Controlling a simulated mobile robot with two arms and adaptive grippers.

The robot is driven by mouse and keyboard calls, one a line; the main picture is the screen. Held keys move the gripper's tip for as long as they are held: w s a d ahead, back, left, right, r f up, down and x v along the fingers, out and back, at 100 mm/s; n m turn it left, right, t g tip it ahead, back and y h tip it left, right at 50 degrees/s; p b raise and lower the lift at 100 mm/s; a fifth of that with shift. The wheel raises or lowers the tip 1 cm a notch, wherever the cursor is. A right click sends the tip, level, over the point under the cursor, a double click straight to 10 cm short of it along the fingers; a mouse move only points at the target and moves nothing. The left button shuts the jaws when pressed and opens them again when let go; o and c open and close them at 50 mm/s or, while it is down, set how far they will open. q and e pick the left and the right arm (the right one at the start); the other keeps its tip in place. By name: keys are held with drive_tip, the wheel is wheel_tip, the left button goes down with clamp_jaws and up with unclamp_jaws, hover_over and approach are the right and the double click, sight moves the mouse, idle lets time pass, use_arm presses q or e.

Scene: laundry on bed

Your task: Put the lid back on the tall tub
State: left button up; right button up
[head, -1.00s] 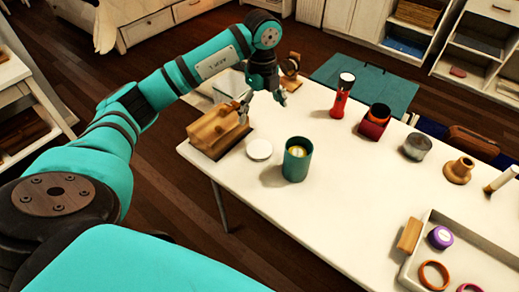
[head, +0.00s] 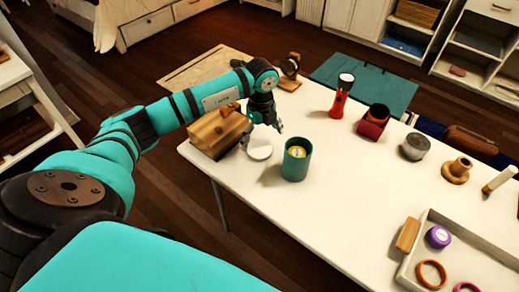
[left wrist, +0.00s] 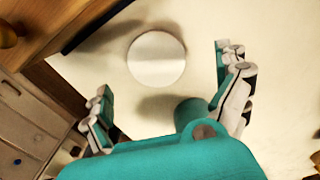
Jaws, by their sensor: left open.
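The tall tub (head: 297,160) is a teal open cylinder standing upright on the white table, with a pale yellowish item inside. The lid is a round white disc (head: 259,150) lying flat on the table just left of the tub. My left gripper (head: 263,132) is open and empty, above the lid and pointing down. In the left wrist view the lid (left wrist: 157,60) shows whole beyond and between the spread fingers (left wrist: 165,100), not touched by them. My right gripper is not in view.
A wooden box (head: 215,134) stands close left of the lid. A red flashlight (head: 342,96), a red holder (head: 373,122) and a grey jar (head: 415,146) stand further right. A white tray (head: 410,268) with rings is at front right.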

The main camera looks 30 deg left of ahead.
sight(259, 148)
use_arm(q)
wheel_tip(259, 148, down, 5)
drive_tip(key=shift+s+a+r+p, duration=0.15)
drive_tip(key=shift+p, duration=0.15)
drive_tip(key=c, duration=0.9)
drive_tip(key=shift+c, duration=0.2)
drive_tip(key=shift+r, duration=0.1)
drive_tip(key=shift+r, duration=0.5)
wheel_tip(259, 148, up, 2)
drive_tip(key=shift+r+b, duration=0.1)
drive_tip(key=shift+b, duration=0.25)
drive_tip(key=s+d, duration=0.2)
drive_tip(key=s, duration=0.2)
drive_tip(key=s+d+r+b, duration=0.1)
drive_tip(key=s+d, duration=0.1)
drive_tip(key=s, duration=0.3)
drive_tip(key=s+d, duration=0.3)
drive_tip(key=s, duration=0.2)
drive_tip(key=shift+s+r+b, duration=0.25)
drive_tip(key=shift+r+b, duration=0.05)
drive_tip(key=shift+b, duration=0.05)
